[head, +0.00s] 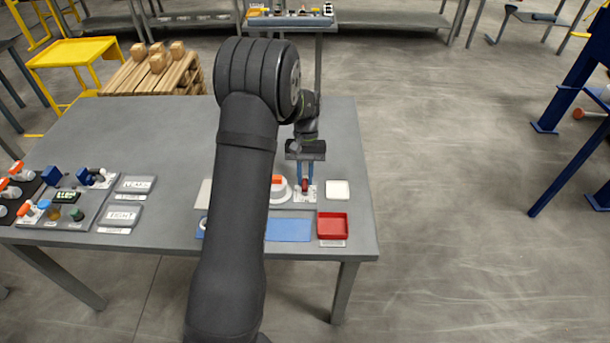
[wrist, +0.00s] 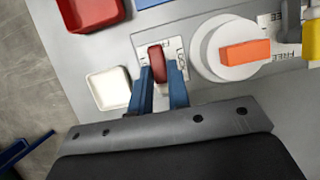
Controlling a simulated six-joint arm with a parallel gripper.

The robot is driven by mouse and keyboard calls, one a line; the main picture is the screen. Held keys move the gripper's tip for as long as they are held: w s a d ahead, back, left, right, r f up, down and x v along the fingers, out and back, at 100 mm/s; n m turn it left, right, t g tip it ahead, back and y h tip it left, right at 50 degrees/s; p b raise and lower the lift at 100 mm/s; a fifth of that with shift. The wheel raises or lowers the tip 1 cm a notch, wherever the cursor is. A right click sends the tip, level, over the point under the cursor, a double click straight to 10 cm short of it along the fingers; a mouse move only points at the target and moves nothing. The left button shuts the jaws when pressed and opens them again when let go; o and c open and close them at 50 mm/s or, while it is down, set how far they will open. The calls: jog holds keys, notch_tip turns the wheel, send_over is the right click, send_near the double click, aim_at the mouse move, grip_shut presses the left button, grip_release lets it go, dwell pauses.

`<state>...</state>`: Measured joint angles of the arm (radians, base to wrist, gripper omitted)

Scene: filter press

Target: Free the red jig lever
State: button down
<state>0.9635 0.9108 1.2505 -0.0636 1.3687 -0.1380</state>
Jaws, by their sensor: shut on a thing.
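The red jig lever (wrist: 157,64) stands on a small white labelled plate (wrist: 176,53) on the grey table; part of the lettering is hidden by the lever and my fingers. In the head view the red lever (head: 305,184) is small and low between my fingertips. My gripper (wrist: 160,72) has two blue fingers, one on each side of the lever's near end, shut on it. In the head view my gripper (head: 304,182) points down at the table near its right end.
A white round base with an orange knob (wrist: 245,53) sits close to the right, marked FREE. A red tray (head: 333,226) and blue mat (head: 288,229) lie nearer the front edge. Labelled panels (head: 124,215) stand far left.

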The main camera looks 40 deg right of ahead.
jog(key=c, duration=1.4)
grip_release()
jog(key=shift+o, duration=0.2)
jog(key=v, duration=1.7)
jog(key=shift+r, duration=0.25)
jog(key=shift+a+f, duration=0.1)
jog(key=x, duration=1.7)
jog(key=shift+f, duration=0.2)
